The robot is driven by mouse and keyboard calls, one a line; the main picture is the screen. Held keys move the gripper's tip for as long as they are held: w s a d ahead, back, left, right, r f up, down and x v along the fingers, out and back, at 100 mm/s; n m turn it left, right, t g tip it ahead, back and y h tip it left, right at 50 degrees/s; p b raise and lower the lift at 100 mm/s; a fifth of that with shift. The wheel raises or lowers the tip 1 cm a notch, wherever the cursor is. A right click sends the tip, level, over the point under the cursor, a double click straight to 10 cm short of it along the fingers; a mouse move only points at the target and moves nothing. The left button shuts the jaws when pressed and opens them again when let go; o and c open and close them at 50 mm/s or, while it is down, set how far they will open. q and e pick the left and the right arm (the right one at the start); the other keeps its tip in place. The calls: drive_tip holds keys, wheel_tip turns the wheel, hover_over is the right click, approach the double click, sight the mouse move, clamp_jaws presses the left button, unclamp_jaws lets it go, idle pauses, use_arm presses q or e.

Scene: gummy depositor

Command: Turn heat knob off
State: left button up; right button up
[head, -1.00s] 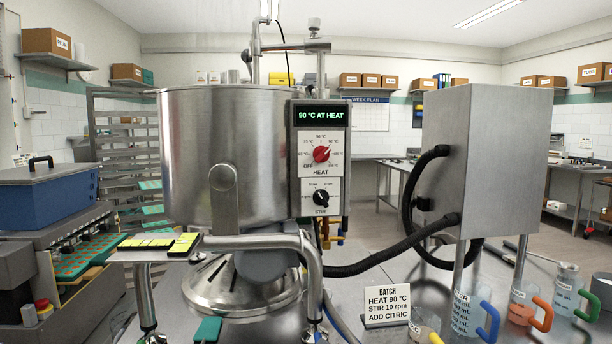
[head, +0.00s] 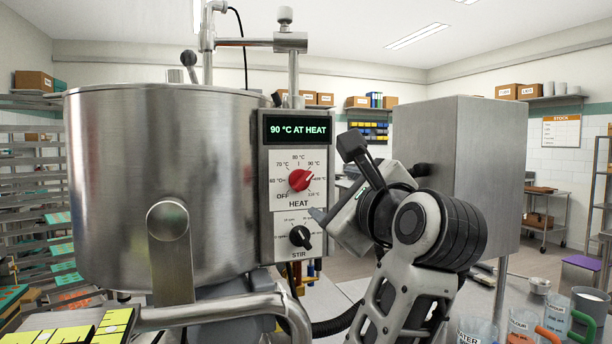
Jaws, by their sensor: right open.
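The red heat knob (head: 300,180) sits on the white HEAT dial of the control panel, its pointer turned up and right toward the high marks; OFF is at the dial's lower left. The display (head: 298,129) above reads "90 °C AT HEAT". The black stir knob (head: 300,237) is below. My right gripper (head: 335,182) is open and empty, just right of the panel, one finger up near the heat knob's height and one low near the stir dial. It appears apart from both knobs. My left gripper is not in view.
The large steel kettle (head: 150,190) fills the left, with a bent pipe (head: 215,312) in front. A steel box (head: 460,170) stands behind my right arm. Measuring jugs (head: 585,315) stand at lower right. Yellow-topped molds (head: 75,330) lie at lower left.

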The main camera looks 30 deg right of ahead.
sight(307, 184)
drive_tip(key=p+x, duration=0.2)
drive_tip(key=x, duration=0.9)
drive_tip(key=shift+w+d, duration=0.1)
drive_tip(key=shift+w, duration=0.2)
drive_tip(key=shift+w+d, duration=0.15)
drive_tip(key=shift+w, duration=0.35)
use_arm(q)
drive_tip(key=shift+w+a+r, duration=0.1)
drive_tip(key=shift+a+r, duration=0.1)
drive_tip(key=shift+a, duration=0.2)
use_arm(e)
drive_tip(key=c, duration=1)
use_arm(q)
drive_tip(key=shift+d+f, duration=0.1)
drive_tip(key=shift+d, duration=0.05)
use_arm(e)
drive_tip(key=shift+n, duration=0.4)
